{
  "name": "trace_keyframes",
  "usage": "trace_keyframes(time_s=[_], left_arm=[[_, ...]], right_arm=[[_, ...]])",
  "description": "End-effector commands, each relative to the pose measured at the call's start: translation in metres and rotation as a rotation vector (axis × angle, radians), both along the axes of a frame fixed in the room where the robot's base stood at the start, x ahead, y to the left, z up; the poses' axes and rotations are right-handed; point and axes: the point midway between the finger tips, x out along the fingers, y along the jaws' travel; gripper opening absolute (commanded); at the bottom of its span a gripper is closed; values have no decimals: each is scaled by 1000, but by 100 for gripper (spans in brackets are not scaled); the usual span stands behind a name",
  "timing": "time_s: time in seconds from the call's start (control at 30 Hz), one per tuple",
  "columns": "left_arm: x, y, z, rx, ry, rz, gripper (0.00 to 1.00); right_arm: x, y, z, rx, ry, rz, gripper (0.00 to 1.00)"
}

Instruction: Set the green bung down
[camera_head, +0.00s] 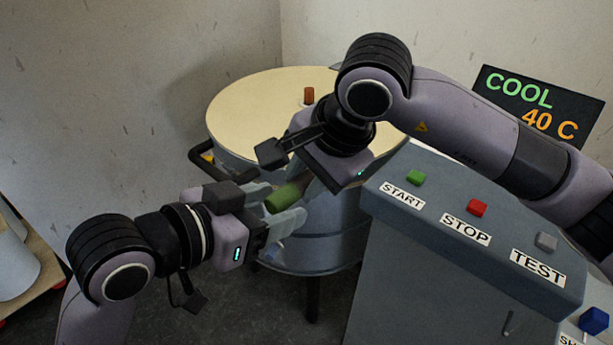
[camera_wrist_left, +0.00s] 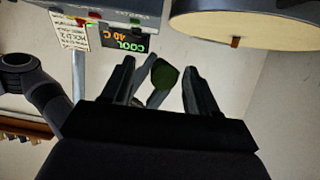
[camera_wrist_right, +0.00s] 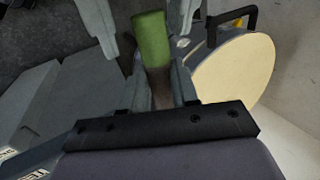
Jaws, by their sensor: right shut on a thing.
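The green bung (camera_head: 283,198) is a green cylinder with a brownish lower part, held tilted in the air in front of the round drum. My right gripper (camera_head: 303,184) is shut on its brownish end; this end shows between the fingers in the right wrist view (camera_wrist_right: 160,88), with the green part (camera_wrist_right: 150,38) sticking out beyond. My left gripper (camera_head: 279,204) is open, its fingers on either side of the green end. In the left wrist view the green end face (camera_wrist_left: 165,75) lies between the spread fingers, with a gap visible each side.
The drum (camera_head: 255,105) has a pale top with a brown peg (camera_head: 309,96) standing on it. A grey console (camera_head: 470,240) with START, STOP and TEST buttons stands at the right. A sign (camera_head: 535,105) reads COOL 40 C. The drum's top is mostly clear.

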Motion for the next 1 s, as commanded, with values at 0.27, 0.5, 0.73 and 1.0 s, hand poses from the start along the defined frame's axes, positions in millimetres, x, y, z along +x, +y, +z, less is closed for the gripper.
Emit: trace_keyframes(time_s=[0.27, 0.5, 0.73, 1.0], left_arm=[[1, 2, -8, 17, 7, 12, 59], [16, 25, -76, -24, 87, 151, 59], [0, 71, -190, -18, 166, 347, 59], [-64, 118, -289, 64, 213, 470, 59]], right_arm=[[0, 0, 0, -1, 1, 0, 0], [0, 0, 0, -2, 1, 0, 0], [0, 0, 0, -2, 1, 0, 0], [0, 0, 0, -2, 1, 0, 0]])
